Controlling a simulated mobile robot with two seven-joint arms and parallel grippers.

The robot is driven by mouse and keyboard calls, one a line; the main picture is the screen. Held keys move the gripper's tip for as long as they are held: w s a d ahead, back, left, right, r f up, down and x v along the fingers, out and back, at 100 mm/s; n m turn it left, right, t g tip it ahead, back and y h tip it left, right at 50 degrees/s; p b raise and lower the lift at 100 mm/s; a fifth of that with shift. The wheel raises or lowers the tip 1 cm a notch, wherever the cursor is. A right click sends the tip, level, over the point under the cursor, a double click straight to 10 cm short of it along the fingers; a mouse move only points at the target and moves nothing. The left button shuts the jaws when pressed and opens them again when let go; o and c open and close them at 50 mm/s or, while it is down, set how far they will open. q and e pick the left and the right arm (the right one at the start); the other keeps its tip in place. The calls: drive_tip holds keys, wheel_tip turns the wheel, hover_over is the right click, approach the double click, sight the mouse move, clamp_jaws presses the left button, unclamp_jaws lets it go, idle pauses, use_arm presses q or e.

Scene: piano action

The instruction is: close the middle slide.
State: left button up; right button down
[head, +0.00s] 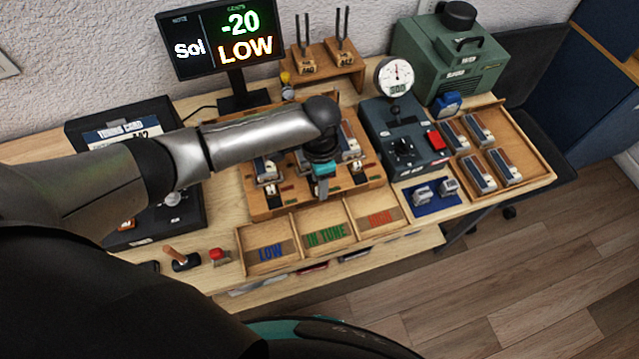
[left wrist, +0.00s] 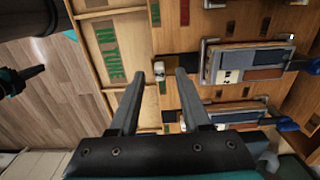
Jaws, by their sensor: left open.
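My left gripper (head: 322,197) reaches down over the middle of the wooden action board (head: 262,212). Its jaws are open. In the left wrist view its two fingertips (left wrist: 171,72) are apart, with a small white-and-tan block (left wrist: 158,71) close by the left-hand tip. This block seems to be the middle slide; I cannot tell whether it is touched. A green patch (left wrist: 163,88) and a red patch (left wrist: 185,12) mark the board. In the head view my gripper hides the middle slide.
A three-part wooden tray (head: 288,232) marked LOW, IN TUNE and a red word lies in front of the board. A display (head: 220,45) reads -20 LOW. A dark grey box with a dial gauge (head: 396,78) stands right of the board. Metal-framed units (left wrist: 250,62) sit close to my fingers.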

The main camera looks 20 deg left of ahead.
use_arm(q)
drive_tip(key=shift+f, duration=0.65)
clamp_jaws()
idle(1.0)
